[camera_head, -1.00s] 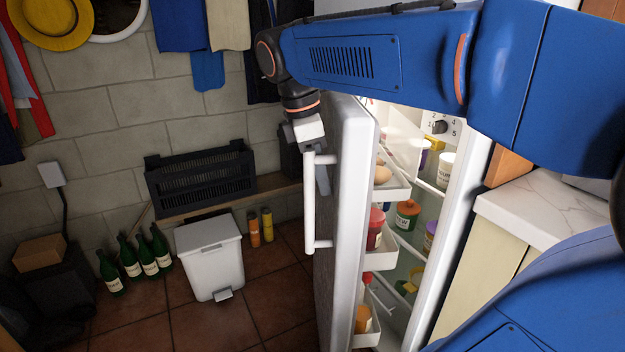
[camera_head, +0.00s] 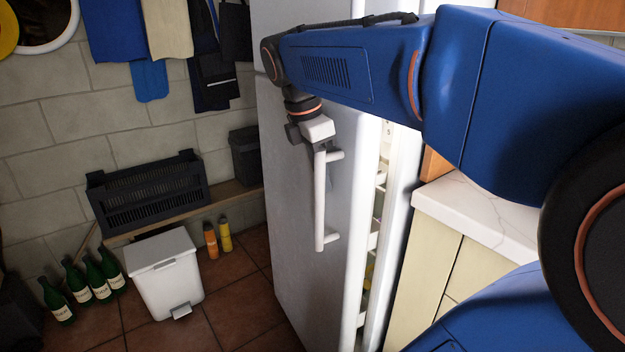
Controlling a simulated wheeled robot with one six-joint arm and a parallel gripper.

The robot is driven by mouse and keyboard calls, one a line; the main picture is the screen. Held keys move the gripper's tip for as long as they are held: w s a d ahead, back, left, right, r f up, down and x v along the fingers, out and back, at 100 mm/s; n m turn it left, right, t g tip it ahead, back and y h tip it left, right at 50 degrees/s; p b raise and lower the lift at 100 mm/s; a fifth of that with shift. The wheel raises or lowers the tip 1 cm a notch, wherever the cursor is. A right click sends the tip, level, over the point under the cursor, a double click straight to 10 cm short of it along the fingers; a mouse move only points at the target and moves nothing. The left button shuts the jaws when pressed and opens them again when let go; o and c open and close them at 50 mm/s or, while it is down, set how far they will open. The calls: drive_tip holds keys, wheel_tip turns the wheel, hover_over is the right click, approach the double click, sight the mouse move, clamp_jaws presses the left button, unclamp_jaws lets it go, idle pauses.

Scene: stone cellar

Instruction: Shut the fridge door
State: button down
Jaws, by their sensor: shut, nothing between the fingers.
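The fridge door (camera_head: 295,215) is grey-white with a white vertical bar handle (camera_head: 320,200) on its outer face. It stands slightly ajar, with a narrow gap at its right edge. Parts of the lit shelves (camera_head: 378,215) show through this gap. The white fridge body (camera_head: 402,200) stands to the right of the gap. My gripper (camera_head: 309,145) is at the outer face of the door, by the top of the handle. It is shut and empty; its fingertips are mostly hidden behind the handle, and I cannot tell whether they touch the door.
A counter with a marble top (camera_head: 485,212) stands right of the fridge. A white pedal bin (camera_head: 165,272), green bottles (camera_head: 88,282), two small bottles (camera_head: 217,238) and a dark crate (camera_head: 150,190) are on the left. Tiled floor before the door is clear.

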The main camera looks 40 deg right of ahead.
drive_tip(key=shift+s+d, duration=0.15)
drive_tip(key=shift+d, duration=0.3)
idle(0.4)
